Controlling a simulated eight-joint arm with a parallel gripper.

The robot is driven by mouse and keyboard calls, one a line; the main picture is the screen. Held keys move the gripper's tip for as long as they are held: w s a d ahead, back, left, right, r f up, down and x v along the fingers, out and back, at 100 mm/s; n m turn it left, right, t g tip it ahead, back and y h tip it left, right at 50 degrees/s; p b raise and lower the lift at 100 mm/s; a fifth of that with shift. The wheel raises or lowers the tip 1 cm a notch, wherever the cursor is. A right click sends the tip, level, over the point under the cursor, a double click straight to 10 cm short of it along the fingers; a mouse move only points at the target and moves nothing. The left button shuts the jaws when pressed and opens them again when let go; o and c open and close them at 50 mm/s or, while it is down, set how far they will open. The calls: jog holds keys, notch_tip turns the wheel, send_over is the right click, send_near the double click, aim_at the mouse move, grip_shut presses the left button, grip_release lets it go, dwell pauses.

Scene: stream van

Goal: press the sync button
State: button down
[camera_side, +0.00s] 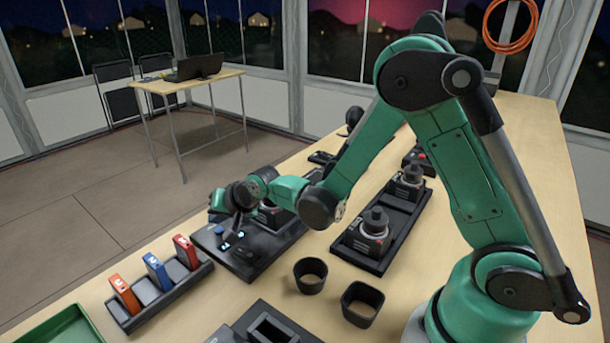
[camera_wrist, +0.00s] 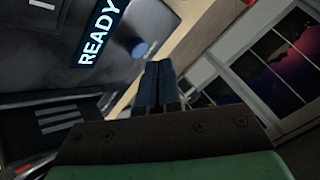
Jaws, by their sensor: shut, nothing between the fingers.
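A dark device (camera_side: 262,246) lies on the table in the side view, with small bright blue spots on its top. In the wrist view, a black panel (camera_wrist: 62,62) carries a lit display (camera_wrist: 99,35) reading READY and a round blue button (camera_wrist: 139,49). No sync label is readable. My gripper (camera_side: 234,232) is over the left part of the device in the side view. In the wrist view my gripper (camera_wrist: 159,66) has its fingers together and empty, with the blue button just up and left of the tips. I cannot tell whether they touch it.
A rack (camera_side: 160,312) holds orange, blue and red cartridges at the left front. Two dark cups (camera_side: 310,275) (camera_side: 362,304) stand near the middle. A black tray (camera_side: 352,262) with camera-like parts lies right of the device. A green tray (camera_side: 62,333) is at the front left corner.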

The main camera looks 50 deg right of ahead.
aim_at(221, 232)
jog(key=shift+f, duration=0.1)
dwell(0.6)
jog(key=shift+f, duration=0.35)
jog(key=shift+f, duration=0.4)
dwell(0.6)
jog(key=shift+r, duration=0.85)
jog(key=shift+r, duration=2.5)
